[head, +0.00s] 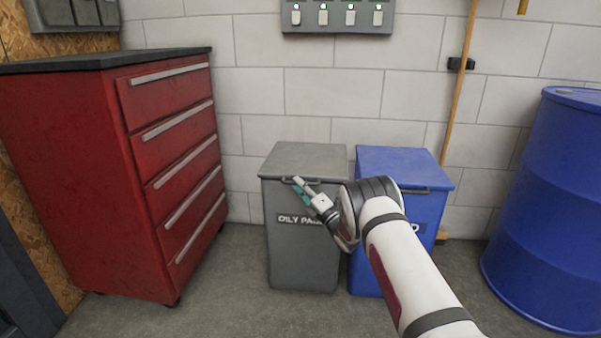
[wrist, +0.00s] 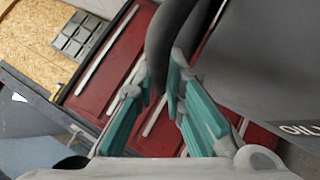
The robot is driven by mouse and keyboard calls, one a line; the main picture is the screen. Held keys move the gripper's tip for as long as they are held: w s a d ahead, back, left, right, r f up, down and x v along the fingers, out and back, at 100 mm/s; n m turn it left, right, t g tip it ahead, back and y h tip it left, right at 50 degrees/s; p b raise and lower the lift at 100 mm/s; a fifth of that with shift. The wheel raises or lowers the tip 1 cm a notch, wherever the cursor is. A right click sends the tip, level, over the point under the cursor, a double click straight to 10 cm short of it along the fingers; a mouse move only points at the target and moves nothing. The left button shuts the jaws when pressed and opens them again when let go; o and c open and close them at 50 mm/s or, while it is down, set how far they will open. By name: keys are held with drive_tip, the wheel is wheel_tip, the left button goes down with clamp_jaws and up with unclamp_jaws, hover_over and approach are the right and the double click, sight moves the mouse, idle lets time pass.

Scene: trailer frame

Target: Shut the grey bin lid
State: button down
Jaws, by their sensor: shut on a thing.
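The grey bin (head: 303,250) stands against the wall, with a partly hidden label on its front. Its grey lid (head: 308,158) lies level on top, with no gap that I can make out. My gripper (head: 298,186) is at the lid's front edge, by the dark lid handle (head: 290,180). In the wrist view the teal fingers of my gripper (wrist: 158,88) are on either side of the dark curved handle (wrist: 171,40) and shut on it. The bin's grey front (wrist: 270,70) fills the right of that view. My arm hides part of the bin's right side.
A blue bin (head: 400,165) stands close on the right, partly behind my arm. A red drawer cabinet (head: 150,180) is at left and a blue drum (head: 555,210) at far right. A wooden pole (head: 462,90) leans on the wall. Floor in front is clear.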

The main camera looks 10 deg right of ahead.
drive_tip(key=shift+w+d+f+n, duration=0.1)
drive_tip(key=shift+f+n, duration=0.05)
drive_tip(key=shift+f, duration=0.3)
drive_tip(key=shift+d+f+n, duration=0.1)
drive_tip(key=shift+f+n, duration=0.05)
drive_tip(key=shift+f, duration=0.8)
drive_tip(key=c, duration=1.9)
unclamp_jaws()
drive_tip(key=shift+f, duration=0.1)
